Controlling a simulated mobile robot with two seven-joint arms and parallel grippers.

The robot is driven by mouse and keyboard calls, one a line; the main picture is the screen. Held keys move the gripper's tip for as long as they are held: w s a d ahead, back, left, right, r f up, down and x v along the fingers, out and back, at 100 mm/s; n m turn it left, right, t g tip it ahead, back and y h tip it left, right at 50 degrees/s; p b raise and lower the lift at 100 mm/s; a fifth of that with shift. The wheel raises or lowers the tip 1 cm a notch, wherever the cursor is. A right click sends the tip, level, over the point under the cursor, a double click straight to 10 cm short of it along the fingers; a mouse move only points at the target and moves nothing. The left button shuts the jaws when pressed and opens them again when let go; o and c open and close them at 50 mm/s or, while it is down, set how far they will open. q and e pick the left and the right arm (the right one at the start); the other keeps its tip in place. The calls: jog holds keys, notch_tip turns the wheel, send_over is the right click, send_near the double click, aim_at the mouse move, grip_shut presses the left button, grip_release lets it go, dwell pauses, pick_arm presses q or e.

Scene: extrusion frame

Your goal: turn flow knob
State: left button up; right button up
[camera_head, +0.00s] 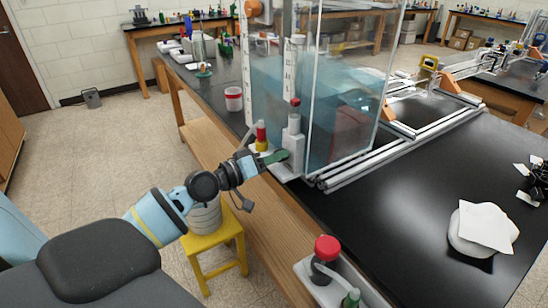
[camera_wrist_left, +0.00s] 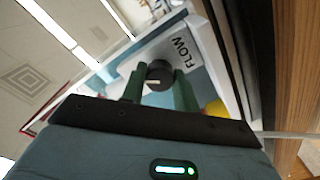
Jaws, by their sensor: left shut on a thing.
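The flow knob (camera_wrist_left: 160,75) is a round black knob with a white pointer line, in the wrist view beside a grey label (camera_wrist_left: 183,50) reading FLOW. My left gripper (camera_wrist_left: 158,92) has its two green fingers on either side of the knob and is shut on it. In the head view my left arm reaches in from the left, and the gripper (camera_head: 275,157) is at the front of the water tank's fittings. The knob itself is hidden there behind the gripper. My right gripper is not in view.
A clear water tank (camera_head: 345,90) stands on a metal extrusion frame (camera_head: 400,135) right behind the gripper. A red-capped fitting (camera_head: 294,120) and a yellow-and-red fitting (camera_head: 261,137) are close by. A red knob (camera_head: 327,247) is at the bench front. The black bench top (camera_head: 400,215) is clear in the middle.

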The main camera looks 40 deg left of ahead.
pick_arm(q)
jog(key=shift+r+n, duration=0.1)
jog(key=shift+n, duration=0.5)
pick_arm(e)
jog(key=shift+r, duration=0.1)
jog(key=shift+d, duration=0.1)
pick_arm(q)
jog(key=o, duration=1)
jog(key=shift+s, duration=0.1)
jog(key=b+v, duration=0.2)
jog(key=v, duration=0.5)
jog(key=shift+s+a, duration=0.2)
jog(key=shift+s, duration=0.15)
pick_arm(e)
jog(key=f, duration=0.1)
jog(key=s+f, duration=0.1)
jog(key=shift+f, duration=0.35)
